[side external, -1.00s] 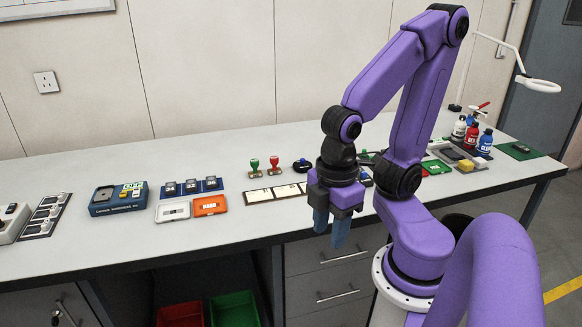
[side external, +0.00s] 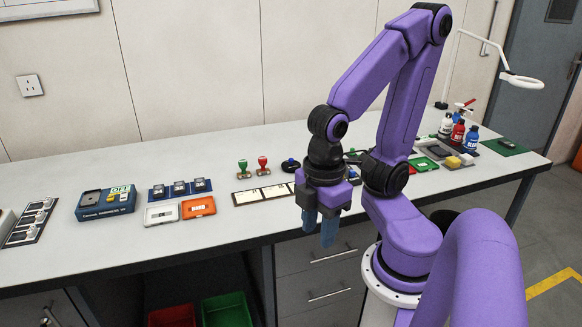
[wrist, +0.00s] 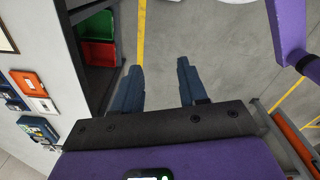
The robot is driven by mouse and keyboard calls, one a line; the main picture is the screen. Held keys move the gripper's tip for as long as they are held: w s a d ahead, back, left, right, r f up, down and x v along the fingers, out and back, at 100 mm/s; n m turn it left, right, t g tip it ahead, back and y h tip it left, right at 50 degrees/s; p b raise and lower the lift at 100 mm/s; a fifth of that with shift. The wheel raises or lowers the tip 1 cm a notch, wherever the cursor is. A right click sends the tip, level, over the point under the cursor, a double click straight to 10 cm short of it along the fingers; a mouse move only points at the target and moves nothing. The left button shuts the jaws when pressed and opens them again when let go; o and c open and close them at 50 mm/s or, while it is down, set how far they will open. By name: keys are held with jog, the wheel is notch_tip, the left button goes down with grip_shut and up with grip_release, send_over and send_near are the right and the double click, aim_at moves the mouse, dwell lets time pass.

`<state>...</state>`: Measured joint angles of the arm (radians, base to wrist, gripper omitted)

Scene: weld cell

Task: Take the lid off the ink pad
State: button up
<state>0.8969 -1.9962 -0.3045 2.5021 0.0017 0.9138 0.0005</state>
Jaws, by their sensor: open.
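My gripper (side external: 319,236) hangs fingers-down in front of the bench's front edge, with its two blue fingers apart and nothing between them. In the wrist view, the open fingers (wrist: 159,70) have only bare floor between them. I cannot pick out the ink pad or its lid for certain. A dark flat pad-like piece (side external: 438,152) lies among small items at the right of the bench, right of my arm. My arm hides part of the bench there. My gripper is well apart from these items.
A green stamp (side external: 242,167) and a red stamp (side external: 263,163) stand mid-bench behind a row of white cards (side external: 262,194). Orange (side external: 198,207) and white (side external: 161,215) trays lie left. The bench front strip is clear.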

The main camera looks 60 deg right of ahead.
jog(key=o, duration=1.1)
jog(key=w+d+m+t+h, duration=0.1)
jog(key=w+d+m, duration=0.55)
jog(key=w, duration=0.45)
jog(key=w+d+m+t+h, duration=0.1)
jog(key=w+d+m+t, duration=0.1)
jog(key=w+d+m, duration=0.7)
jog(key=m+g+h, duration=0.1)
jog(key=m+h, duration=0.3)
jog(key=m, duration=0.7)
send_over(291, 160)
jog(key=s+a, duration=0.3)
jog(key=a, duration=0.5)
jog(key=f, duration=0.1)
jog(key=shift+n, duration=0.25)
jog(key=x, duration=1.7)
jog(key=shift+s+a+f, duration=0.15)
jog(key=shift+a+f, duration=0.1)
